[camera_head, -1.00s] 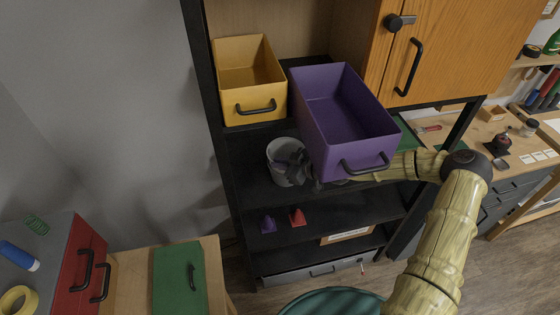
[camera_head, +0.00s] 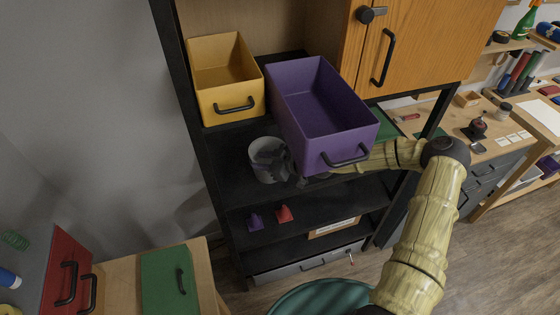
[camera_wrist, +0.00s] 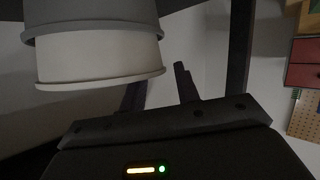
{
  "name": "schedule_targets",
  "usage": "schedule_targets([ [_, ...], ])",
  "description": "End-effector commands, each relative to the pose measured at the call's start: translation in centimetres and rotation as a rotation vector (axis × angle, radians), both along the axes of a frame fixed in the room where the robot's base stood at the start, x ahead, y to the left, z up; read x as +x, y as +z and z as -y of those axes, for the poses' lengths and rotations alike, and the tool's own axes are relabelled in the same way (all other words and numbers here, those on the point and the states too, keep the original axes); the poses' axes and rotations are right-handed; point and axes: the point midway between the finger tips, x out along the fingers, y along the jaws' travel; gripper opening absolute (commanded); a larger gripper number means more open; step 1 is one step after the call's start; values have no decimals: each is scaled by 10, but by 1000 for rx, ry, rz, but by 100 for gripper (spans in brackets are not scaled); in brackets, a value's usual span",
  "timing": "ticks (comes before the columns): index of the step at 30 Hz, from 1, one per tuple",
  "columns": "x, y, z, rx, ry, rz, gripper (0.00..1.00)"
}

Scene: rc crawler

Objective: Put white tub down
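The white tub (camera_head: 267,161) appears upright and greyish in the head view, at the middle black shelf below the yellow bin. It also fills the upper left of the wrist view (camera_wrist: 100,60), its rim and side close to the camera. My gripper (camera_head: 290,165) is dark and overlaps the tub's right side in the head view. My gripper's dark body shows along the bottom of the wrist view. Contact between tub base and shelf is unclear.
A purple bin (camera_head: 320,110) overhangs my gripper and wrist. A yellow bin (camera_head: 225,78) stands above the tub. Small purple (camera_head: 254,221) and red (camera_head: 284,213) pieces sit on the shelf below. Open shelf lies left of the tub.

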Motion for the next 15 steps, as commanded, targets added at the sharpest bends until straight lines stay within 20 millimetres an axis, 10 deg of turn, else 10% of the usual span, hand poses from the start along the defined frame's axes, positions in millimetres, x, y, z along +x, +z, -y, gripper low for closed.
schedule_targets([
  [15,-33,25,64,2,-5,0,32],
])
